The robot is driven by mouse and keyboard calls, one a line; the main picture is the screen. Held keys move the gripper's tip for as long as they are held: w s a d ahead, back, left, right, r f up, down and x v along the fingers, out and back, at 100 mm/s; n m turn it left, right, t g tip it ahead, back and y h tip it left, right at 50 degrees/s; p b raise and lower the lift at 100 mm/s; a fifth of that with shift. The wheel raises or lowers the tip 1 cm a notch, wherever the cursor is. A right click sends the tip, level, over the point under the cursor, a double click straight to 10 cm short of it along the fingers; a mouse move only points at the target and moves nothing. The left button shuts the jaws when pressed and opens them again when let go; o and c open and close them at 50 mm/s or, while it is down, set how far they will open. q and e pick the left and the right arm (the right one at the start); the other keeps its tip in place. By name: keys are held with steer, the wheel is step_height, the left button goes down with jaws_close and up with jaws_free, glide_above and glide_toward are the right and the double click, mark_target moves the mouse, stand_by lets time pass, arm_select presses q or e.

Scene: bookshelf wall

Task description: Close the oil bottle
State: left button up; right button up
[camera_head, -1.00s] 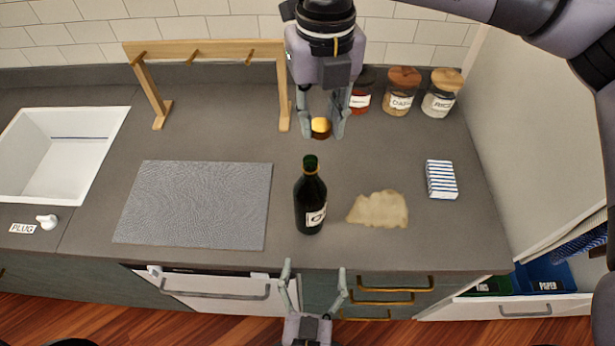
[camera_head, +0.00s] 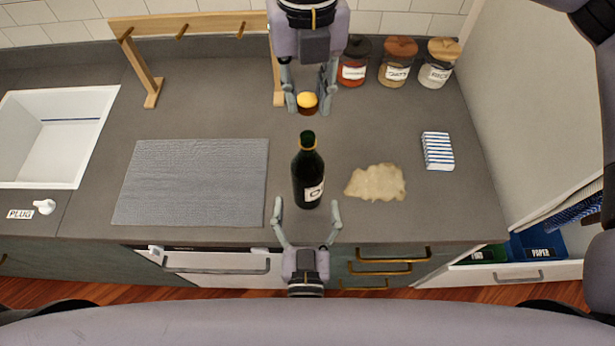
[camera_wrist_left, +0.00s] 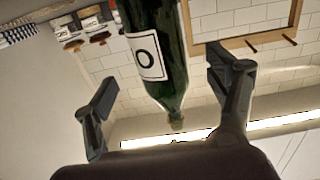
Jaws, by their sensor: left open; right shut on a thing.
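A dark green oil bottle (camera_head: 308,172) with a white label stands upright on the counter, its neck uncapped. My right gripper (camera_head: 308,99) is shut on a round cork-coloured cap (camera_head: 307,102) and holds it above and behind the bottle's mouth, apart from it. My left gripper (camera_head: 307,207) is open at the counter's front edge, its fingers pointing at the lower part of the bottle, one to each side. In the left wrist view the bottle (camera_wrist_left: 156,55) shows between the open fingers (camera_wrist_left: 165,95), with a gap on both sides.
A grey mat (camera_head: 192,183) lies left of the bottle. A wooden rack (camera_head: 150,75) and several lidded jars (camera_head: 397,65) stand at the back. A sink (camera_head: 55,135) is at far left.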

mark_target(307, 180)
arm_select(q)
steer(key=w, duration=0.7)
steer(key=shift+d, duration=0.1)
steer(key=c, duration=1.8)
arm_select(e)
steer(key=shift+f, duration=2.5)
